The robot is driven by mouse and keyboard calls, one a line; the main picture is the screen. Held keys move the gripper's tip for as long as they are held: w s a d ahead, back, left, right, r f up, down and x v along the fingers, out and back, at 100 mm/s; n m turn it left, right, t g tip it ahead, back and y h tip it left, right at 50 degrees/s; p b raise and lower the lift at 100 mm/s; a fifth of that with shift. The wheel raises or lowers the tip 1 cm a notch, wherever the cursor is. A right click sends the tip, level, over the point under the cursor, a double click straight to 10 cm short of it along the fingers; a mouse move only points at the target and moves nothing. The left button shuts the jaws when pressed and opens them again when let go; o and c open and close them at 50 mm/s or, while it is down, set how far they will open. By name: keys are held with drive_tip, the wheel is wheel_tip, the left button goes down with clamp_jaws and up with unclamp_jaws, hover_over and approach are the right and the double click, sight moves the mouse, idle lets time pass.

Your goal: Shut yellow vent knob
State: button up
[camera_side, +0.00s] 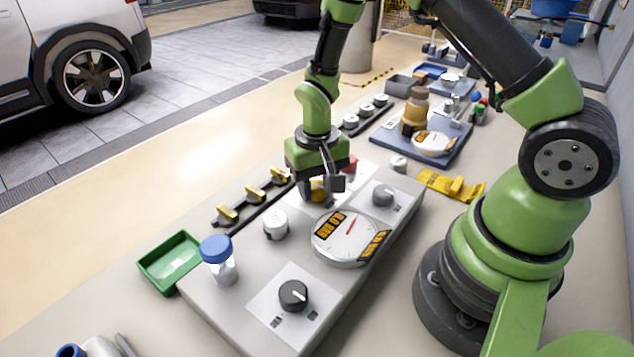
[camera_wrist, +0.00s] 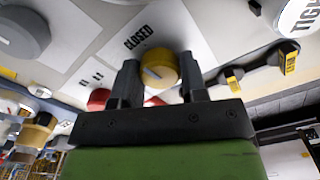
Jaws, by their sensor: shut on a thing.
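The yellow vent knob (camera_side: 318,191) is on the far part of the grey panel (camera_side: 225,310), mostly hidden by my gripper in the side view. My gripper (camera_side: 322,188) reaches down to it from above. In the wrist view, the yellow knob (camera_wrist: 158,70) sits between the two dark fingers of my gripper (camera_wrist: 159,75), which is shut on it. A pale pointer line shows on the knob's face. A white label plate (camera_wrist: 150,35) beside the knob reads CLOSED. The rest of the plate is partly hidden by the fingers.
A red knob (camera_side: 350,166) is close behind my gripper. A grey knob (camera_side: 383,194), a round gauge (camera_side: 345,240), a white cap (camera_side: 275,225) and a black knob (camera_side: 293,295) share the panel. A blue-capped bottle (camera_side: 218,260) stands near a green tray (camera_side: 170,263).

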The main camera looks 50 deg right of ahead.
drive_tip(key=shift+m, duration=0.5)
drive_tip(key=o, duration=0.9)
drive_tip(key=shift+r, duration=0.15)
wheel_tip(320, 180, up, 10)
drive_tip(key=shift+f, duration=0.15)
wheel_tip(320, 180, up, 11)
drive_tip(key=t, duration=0.3)
hover_over(317, 185)
drive_tip(key=s+a, duration=0.1)
drive_tip(key=s, duration=0.4)
drive_tip(key=s+r+n+t, duration=0.1)
drive_tip(key=s, duration=0.2)
drive_tip(key=s+a+r+t+y, duration=0.1)
drive_tip(key=s+r, duration=0.1)
drive_tip(key=s, duration=0.1)
drive_tip(key=s+a+r+n+t+y, duration=0.1)
drive_tip(key=s+r+t, duration=0.1)
drive_tip(key=s, duration=0.2)
drive_tip(key=shift+s+a+r+n, duration=0.1)
drive_tip(key=shift+r+n, duration=0.05)
drive_tip(key=shift+n, duration=0.15)
